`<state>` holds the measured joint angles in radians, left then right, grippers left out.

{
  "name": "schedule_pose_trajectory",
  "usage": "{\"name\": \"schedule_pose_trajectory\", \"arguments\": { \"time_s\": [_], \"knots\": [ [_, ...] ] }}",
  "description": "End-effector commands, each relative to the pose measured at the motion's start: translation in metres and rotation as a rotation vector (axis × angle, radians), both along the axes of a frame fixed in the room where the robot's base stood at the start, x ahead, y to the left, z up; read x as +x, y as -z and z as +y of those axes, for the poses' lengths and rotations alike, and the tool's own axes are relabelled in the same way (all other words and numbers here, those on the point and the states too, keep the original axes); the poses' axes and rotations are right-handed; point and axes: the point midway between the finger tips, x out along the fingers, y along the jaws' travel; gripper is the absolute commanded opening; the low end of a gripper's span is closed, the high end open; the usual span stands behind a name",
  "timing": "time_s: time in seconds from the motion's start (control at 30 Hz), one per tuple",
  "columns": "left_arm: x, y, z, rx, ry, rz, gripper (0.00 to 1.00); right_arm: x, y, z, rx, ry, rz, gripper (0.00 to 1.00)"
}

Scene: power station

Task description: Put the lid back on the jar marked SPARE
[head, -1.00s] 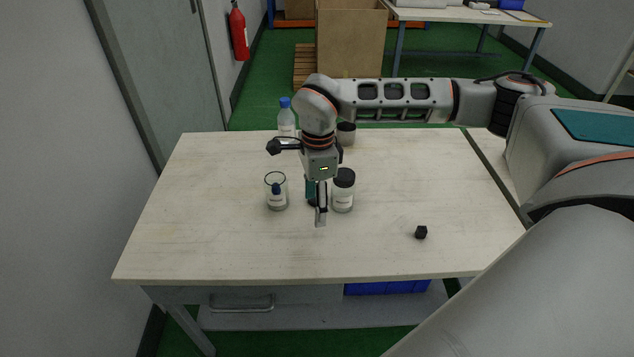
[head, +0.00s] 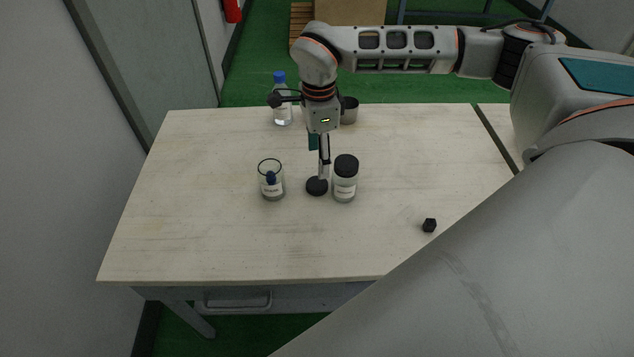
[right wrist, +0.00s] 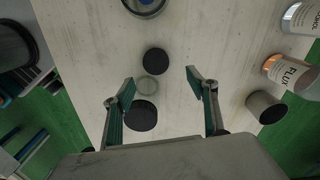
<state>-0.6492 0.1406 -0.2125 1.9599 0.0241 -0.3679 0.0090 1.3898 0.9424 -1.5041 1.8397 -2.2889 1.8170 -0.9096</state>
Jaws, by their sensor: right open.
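My right gripper (head: 323,172) points down over the table, its fingers spread and empty in the right wrist view (right wrist: 162,88). A loose black lid (head: 317,187) lies flat on the table just below the fingers; it shows beyond and between them in the right wrist view (right wrist: 155,61). A clear jar with a black lid on (head: 345,182) stands close to the right of the loose lid. Both jars have white labels too small to read. My left gripper is out of view.
A blue-capped bottle (head: 282,105) and a grey cup (head: 349,111) stand at the back. A small black block (head: 430,225) lies at the right. The front and left of the table (head: 190,225) are clear.

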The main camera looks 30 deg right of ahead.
Motion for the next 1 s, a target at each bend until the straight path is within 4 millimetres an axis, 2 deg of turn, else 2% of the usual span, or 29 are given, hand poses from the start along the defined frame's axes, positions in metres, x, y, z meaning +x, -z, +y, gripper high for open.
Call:
{"name": "schedule_pose_trajectory", "arguments": {
  "time_s": [0.33, 0.73, 1.0],
  "knots": [
    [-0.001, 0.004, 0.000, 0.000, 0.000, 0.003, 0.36, -0.001, 0.026, 0.001, 0.001, 0.000, 0.003, 0.58],
    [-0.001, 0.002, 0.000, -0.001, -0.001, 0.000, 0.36, -0.002, 0.032, 0.002, 0.001, 0.000, 0.002, 0.58],
    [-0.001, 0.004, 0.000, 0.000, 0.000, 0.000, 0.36, -0.008, 0.069, 0.007, 0.000, 0.000, 0.004, 0.58]
  ]
}}
